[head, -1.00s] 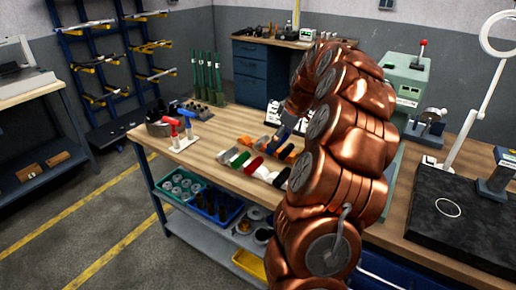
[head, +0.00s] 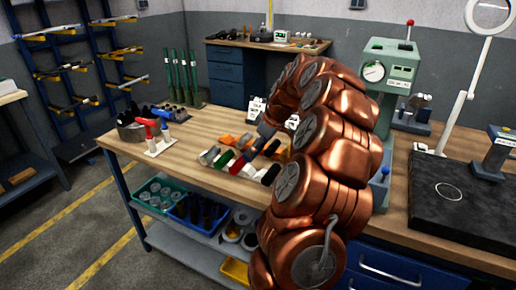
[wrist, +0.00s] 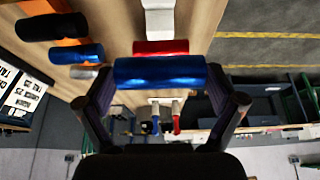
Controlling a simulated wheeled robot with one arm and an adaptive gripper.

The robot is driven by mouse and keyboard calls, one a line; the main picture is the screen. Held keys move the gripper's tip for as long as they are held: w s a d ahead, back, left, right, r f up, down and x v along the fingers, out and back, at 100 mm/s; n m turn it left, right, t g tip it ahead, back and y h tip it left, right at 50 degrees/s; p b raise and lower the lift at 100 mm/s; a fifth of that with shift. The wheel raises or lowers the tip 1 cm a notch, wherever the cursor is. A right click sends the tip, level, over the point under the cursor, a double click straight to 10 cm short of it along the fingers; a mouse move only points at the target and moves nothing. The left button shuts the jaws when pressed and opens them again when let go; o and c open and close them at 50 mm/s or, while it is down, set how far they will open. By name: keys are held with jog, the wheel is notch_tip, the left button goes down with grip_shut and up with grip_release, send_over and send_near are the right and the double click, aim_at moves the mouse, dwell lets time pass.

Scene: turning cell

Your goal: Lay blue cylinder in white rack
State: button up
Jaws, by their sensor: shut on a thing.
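The blue cylinder (wrist: 160,70) lies crosswise between the two fingers of my gripper (wrist: 160,78) in the wrist view. The gripper is shut on its ends. A red cylinder (wrist: 160,46) shows just beyond it, and a white block (wrist: 158,18), which looks like the white rack, stands past the red one. Nothing shows on the visible part of the white block. In the head view my gripper (head: 266,132) is over the coloured pieces on the bench, partly hidden by my arm. I cannot tell the exact gap between the blue cylinder and the things below.
A black cylinder (wrist: 50,27), another blue cylinder (wrist: 78,55) and a silver one (wrist: 85,72) lie to the left in the wrist view. A green press (head: 385,75) stands behind my arm. Bare wood (head: 195,125) lies between.

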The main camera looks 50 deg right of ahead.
jog(key=shift+f, duration=2.2)
jog(key=shift+f+b, duration=0.9)
jog(key=shift+f, duration=0.4)
jog(key=shift+f, duration=0.2)
jog(key=o, duration=1)
jog(key=v, duration=1.2)
